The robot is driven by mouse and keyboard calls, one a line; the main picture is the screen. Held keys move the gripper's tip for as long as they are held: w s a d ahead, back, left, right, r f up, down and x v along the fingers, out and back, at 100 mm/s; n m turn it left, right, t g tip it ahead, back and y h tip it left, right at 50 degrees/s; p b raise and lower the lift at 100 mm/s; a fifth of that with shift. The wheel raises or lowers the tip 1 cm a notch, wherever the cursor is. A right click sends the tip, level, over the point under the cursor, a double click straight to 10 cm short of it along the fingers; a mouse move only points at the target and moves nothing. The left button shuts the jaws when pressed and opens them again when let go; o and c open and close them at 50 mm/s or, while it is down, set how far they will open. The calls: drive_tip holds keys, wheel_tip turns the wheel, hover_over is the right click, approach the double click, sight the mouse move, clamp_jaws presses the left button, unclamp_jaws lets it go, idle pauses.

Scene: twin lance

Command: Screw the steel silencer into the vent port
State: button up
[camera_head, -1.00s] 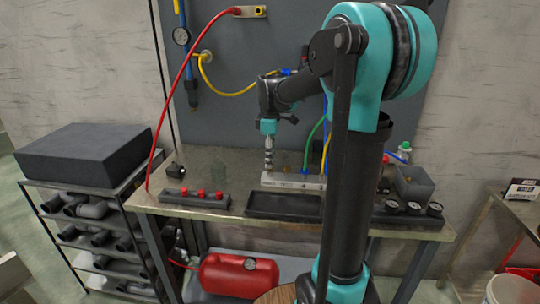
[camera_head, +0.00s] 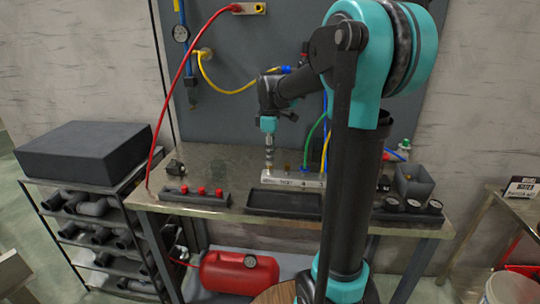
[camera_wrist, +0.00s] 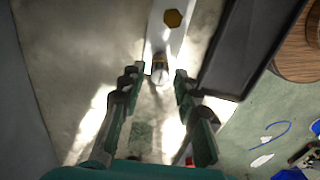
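The pale manifold block (camera_head: 293,180) lies on the workbench, with labels along its front face. In the wrist view its bar (camera_wrist: 166,40) runs up the picture and bears a brass hex fitting (camera_wrist: 173,18). A small upright metal piece (camera_wrist: 159,66), perhaps the steel silencer, stands at its near end; its seating is too small to tell. My gripper (camera_wrist: 158,78) points down over the block's left end, its fingers on either side of this piece with gaps showing. It also shows in the head view (camera_head: 268,160). I cannot tell which opening is the vent port.
A dark empty tray (camera_head: 285,202) lies in front of the block. A holder with red knobs (camera_head: 195,196) is at left, gauges (camera_head: 413,205) at right. Hoses hang from the back panel. A red tank (camera_head: 238,272) is under the bench.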

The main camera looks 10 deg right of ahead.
drive_tip(key=n, duration=1.3)
drive_tip(key=shift+n, duration=0.3)
clamp_jaws()
